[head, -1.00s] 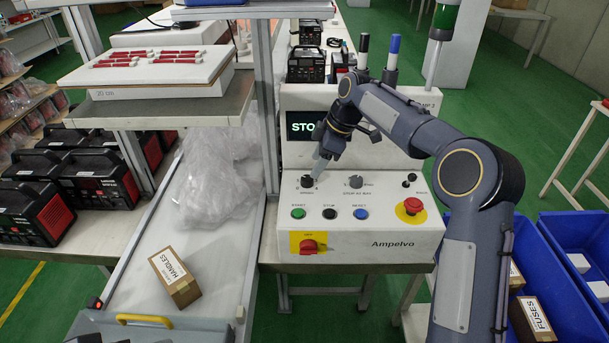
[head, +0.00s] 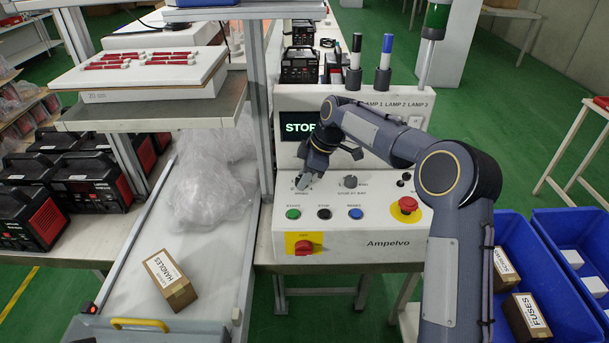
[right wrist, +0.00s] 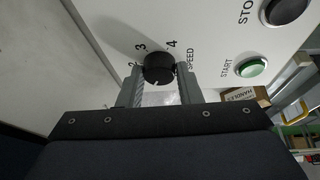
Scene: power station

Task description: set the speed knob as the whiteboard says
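The speed knob (right wrist: 158,68) is a round black knob on the white panel, with 2, 3, 4 and the word SPEED readable around it in the right wrist view. Its white mark points to the bottom of that picture. My right gripper (right wrist: 160,70) is open, one finger on each side of the knob, with little room between them; I see no clear grip. In the head view the right gripper (head: 304,178) is at the panel's left knob and mostly covers it. My left gripper is not in view. No whiteboard shows.
The panel has a green START button (head: 293,213), a black STOP button (head: 324,213), a blue button (head: 355,213), another knob (head: 350,182) and a red emergency button (head: 407,205). A red switch (head: 304,246) sits below. The screen (head: 295,127) is partly covered by my arm.

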